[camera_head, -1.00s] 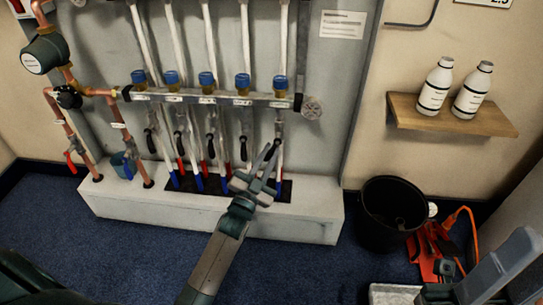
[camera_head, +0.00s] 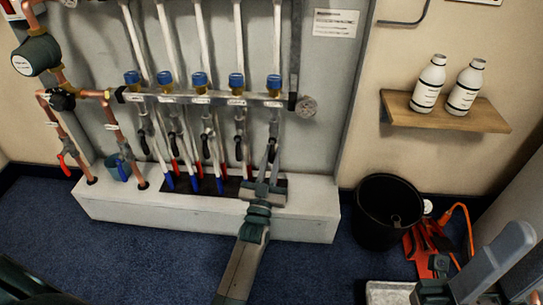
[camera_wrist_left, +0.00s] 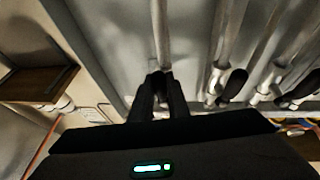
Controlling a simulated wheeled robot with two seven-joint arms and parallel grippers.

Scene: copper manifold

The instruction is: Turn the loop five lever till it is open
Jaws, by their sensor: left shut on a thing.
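The loop five lever is at the rightmost loop valve (camera_head: 273,131) under the manifold bar (camera_head: 200,98). My left gripper (camera_head: 268,165) comes up from below and its fingers are around this lever. In the left wrist view, the left gripper (camera_wrist_left: 158,95) is shut on the black lever handle (camera_wrist_left: 157,76), which points down along its pipe. The fingers hide most of the handle, so its exact angle is hard to tell. The other loops' black levers (camera_head: 206,147) hang to the left, clear of the gripper.
The neighbouring lever (camera_wrist_left: 234,84) is close beside the gripper in the wrist view. A white plinth (camera_head: 300,210) stands under the pipes. A black bucket (camera_head: 388,222) and orange tools (camera_head: 425,240) stand at right. A wooden shelf (camera_head: 450,113) holds two white bottles.

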